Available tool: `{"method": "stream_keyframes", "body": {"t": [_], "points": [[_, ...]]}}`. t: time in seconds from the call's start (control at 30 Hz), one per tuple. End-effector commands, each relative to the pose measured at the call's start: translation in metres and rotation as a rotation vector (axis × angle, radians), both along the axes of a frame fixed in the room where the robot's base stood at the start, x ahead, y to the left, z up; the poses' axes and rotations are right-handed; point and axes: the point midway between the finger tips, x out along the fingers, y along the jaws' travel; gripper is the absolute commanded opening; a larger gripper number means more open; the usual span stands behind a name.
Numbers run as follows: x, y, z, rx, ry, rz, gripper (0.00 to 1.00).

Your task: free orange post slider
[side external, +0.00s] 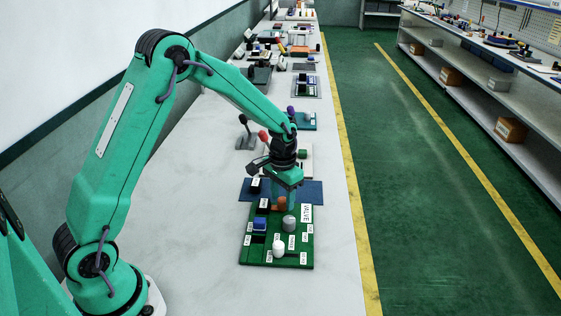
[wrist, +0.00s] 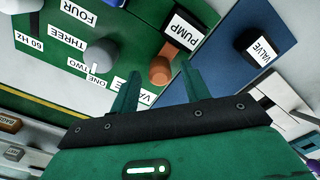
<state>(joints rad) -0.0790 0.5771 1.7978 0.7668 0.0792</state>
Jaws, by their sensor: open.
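The orange post slider (wrist: 161,68) stands on a green board (wrist: 120,22), up against the black block with the PUMP label (wrist: 180,32). In the side view the orange post (side external: 281,203) shows partly, below my gripper. My gripper (wrist: 160,74) is open, with one finger on each side of the orange post in the picture. I cannot tell whether the fingers touch it or are above it. In the side view my gripper (side external: 286,199) points down over the far part of the green board (side external: 262,260).
A grey knob (side external: 289,223), a white knob (side external: 278,248) and a blue block (side external: 259,224) stand on the same board. A black block labelled VALVE (wrist: 262,48) is on a blue mat (wrist: 225,75) beside it. Bare table (side external: 200,220) lies left of the board.

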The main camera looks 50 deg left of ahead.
Motion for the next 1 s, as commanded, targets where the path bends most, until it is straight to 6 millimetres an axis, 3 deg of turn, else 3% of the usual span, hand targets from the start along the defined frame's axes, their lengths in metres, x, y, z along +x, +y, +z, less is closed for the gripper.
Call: {"method": "stream_keyframes", "body": {"t": [0.2,0.47,0.5,0.73,1.0], "points": [[-0.0005,0.0,-0.0136,0.0,0.001,0.0,0.46],[-0.0003,0.0,-0.0147,0.0,0.0,0.0,0.46],[-0.0003,0.0,-0.0147,0.0,0.0,0.0,0.44],[-0.0002,0.0,-0.0145,0.0,0.0,0.0,0.0],[0.0029,-0.0027,-0.0143,0.0,-0.001,-0.001,0.0]]}}
